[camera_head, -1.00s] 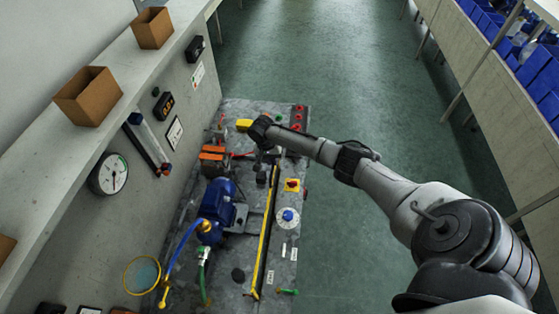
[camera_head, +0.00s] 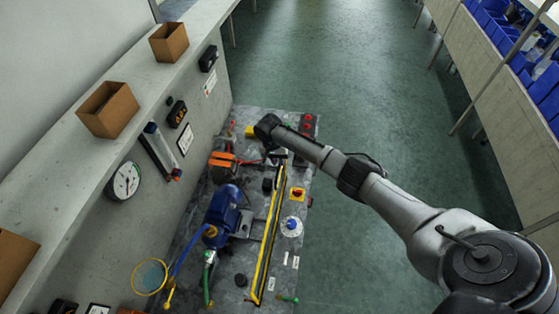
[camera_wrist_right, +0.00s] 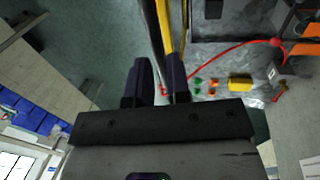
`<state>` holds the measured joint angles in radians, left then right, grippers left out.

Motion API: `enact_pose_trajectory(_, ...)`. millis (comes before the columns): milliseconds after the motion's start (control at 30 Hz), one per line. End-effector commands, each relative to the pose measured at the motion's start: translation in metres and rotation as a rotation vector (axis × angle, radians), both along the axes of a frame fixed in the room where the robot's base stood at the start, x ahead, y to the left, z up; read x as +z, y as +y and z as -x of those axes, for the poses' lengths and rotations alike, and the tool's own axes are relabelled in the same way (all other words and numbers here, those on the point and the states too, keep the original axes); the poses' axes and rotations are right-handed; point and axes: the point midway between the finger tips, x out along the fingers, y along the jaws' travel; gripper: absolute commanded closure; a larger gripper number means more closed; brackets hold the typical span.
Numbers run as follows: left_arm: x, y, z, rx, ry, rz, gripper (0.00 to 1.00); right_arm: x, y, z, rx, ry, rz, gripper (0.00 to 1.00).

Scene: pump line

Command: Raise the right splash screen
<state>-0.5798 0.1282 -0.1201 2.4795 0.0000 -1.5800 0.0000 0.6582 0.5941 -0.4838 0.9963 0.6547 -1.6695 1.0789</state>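The right splash screen (camera_head: 268,236) shows in the head view as a long, narrow yellow-and-black edged strip along the right part of the bench. Its near end is low in the picture and its far end is by my right gripper (camera_head: 277,153). In the right wrist view, a dark and yellow bar (camera_wrist_right: 157,35) of the screen runs between the two dark fingers of my right gripper (camera_wrist_right: 160,82). The fingertips are hidden by the wrist in the head view. My left gripper is not in view.
A blue pump (camera_head: 222,209) and an orange block (camera_head: 222,160) stand left of the screen. A yellow-red switch (camera_head: 298,194) and blue knob (camera_head: 291,226) lie close on its right. A wall with gauge (camera_head: 123,181) bounds the left. The aisle floor (camera_head: 345,100) is free.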

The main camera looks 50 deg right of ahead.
Motion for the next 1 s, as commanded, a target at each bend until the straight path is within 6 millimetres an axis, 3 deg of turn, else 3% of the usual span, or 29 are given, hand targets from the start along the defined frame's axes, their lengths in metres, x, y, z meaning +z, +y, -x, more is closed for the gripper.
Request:
enact_pose_trajectory(200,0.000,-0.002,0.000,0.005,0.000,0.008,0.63,-0.001,0.000,0.001,-0.001,0.000,0.002,0.62)
enact_pose_trajectory(567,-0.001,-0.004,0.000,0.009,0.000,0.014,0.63,0.005,0.000,-0.001,-0.001,-0.002,0.001,0.62)
enact_pose_trajectory(1000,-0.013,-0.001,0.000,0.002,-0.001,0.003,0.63,0.084,0.008,-0.015,0.000,-0.004,0.001,0.62)
